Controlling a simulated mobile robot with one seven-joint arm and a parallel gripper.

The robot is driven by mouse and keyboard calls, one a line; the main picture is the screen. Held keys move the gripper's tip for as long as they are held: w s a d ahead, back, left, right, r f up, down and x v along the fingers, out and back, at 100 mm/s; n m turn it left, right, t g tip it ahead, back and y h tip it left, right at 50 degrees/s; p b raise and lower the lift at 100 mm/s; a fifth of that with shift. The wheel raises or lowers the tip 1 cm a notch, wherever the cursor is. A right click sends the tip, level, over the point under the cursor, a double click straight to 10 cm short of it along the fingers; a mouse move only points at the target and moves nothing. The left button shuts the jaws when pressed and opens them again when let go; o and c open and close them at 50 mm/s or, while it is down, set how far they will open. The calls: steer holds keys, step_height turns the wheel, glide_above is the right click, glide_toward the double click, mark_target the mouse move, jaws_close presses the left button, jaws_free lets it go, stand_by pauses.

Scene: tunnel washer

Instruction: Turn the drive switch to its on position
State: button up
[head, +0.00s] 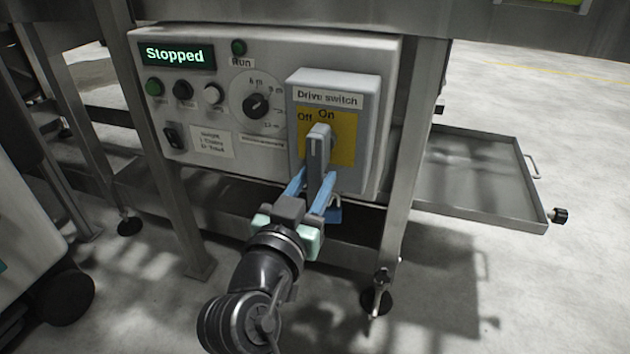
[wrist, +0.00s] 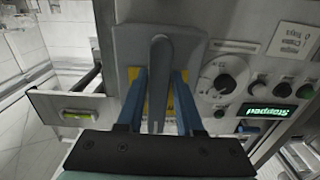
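The drive switch is a grey box (head: 365,98) labelled "Drive switch", with a yellow plate (head: 344,135) marked "Off" at left and "On" at top. Its grey handle (head: 318,150) stands out from the plate, roughly upright; its exact pointing direction is hard to tell. In the wrist view, upside down, the handle (wrist: 158,85) lies between my two blue fingers. My gripper (head: 316,176) is open around the handle, with visible gaps on both sides in the wrist view (wrist: 159,76). The display (head: 177,55) reads "Stopped".
Left of the switch on the panel are a dial (head: 256,106), several buttons and a small black rocker switch (head: 174,136). A blue item (head: 334,214), perhaps a padlock, hangs below the box. A metal leg (head: 412,150) and a tray (head: 480,185) stand to the right.

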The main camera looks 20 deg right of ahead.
steer(key=o, duration=0.3)
steer(key=p+v, duration=0.4)
steer(key=v, duration=0.9)
